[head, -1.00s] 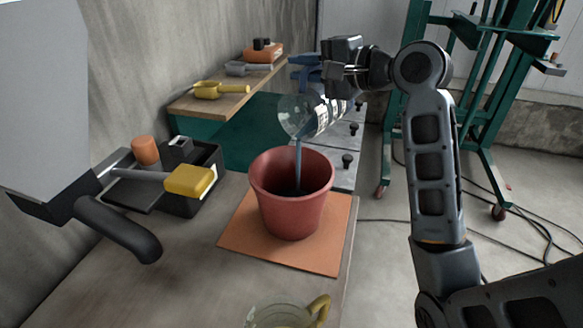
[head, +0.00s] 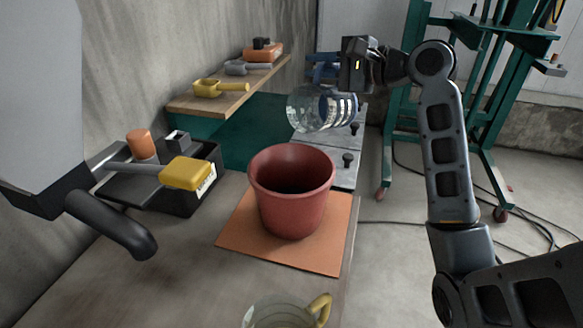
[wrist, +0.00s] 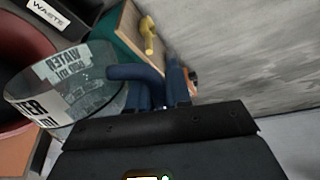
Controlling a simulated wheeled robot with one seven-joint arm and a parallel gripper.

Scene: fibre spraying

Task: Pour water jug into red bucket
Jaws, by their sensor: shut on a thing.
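The clear water jug (head: 308,110) is tilted on its side behind and above the red bucket, its mouth toward the left. No stream runs from it. My gripper (head: 345,75) is shut on the jug's blue handle. In the wrist view the jug (wrist: 75,88) with its lettered label and the blue handle (wrist: 140,75) show close to my gripper (wrist: 165,112). The red bucket (head: 292,205) stands upright on an orange mat (head: 237,240); its inside is dark and its contents cannot be made out. Part of the bucket (wrist: 20,50) shows at the left of the wrist view.
A glass pitcher with a yellow handle (head: 318,308) stands at the front edge. A black tray (head: 195,203) with a yellow-headed tool (head: 187,172) is on the left. A wooden shelf (head: 205,105) holds scoops (head: 212,88). A green frame (head: 480,120) stands behind my arm.

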